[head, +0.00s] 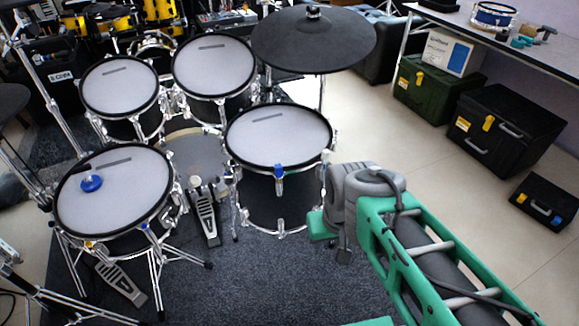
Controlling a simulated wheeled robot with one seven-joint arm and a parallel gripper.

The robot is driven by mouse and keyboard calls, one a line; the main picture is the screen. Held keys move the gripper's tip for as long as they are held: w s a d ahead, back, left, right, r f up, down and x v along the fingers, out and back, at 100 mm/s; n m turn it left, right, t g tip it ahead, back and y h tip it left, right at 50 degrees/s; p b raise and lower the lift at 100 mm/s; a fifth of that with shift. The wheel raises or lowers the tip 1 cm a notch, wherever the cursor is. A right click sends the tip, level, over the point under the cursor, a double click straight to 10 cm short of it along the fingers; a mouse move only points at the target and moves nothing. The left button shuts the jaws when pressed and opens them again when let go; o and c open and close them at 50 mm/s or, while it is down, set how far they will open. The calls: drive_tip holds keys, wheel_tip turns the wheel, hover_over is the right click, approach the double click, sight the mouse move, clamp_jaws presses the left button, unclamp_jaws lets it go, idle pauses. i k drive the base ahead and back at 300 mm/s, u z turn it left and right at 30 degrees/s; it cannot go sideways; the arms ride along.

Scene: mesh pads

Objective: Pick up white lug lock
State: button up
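A small white piece, which looks like the white lug lock (326,156), sits at the right edge of the front right drum (278,130), on or beside its rim by a tension rod. It is too small to make out in detail. My gripper (330,236) is just below it, in front of the drum's right side. A green finger part and a grey part show there, under my grey wrist. Whether the fingers are open or shut is unclear, and nothing is visibly held.
A blue lug lock (279,172) is on the same drum's front rim. The front left drum (115,195) bears a blue round object (91,183). A black cymbal (313,40) hangs behind. Cases (508,128) stand right. The dark carpet (255,280) is clear in front.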

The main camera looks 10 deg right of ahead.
sight(324, 154)
drive_tip(key=u, duration=0.7)
drive_tip(key=i, duration=0.6)
drive_tip(key=u, duration=0.7)
drive_tip(key=i, duration=0.65)
drive_tip(key=z, duration=0.15)
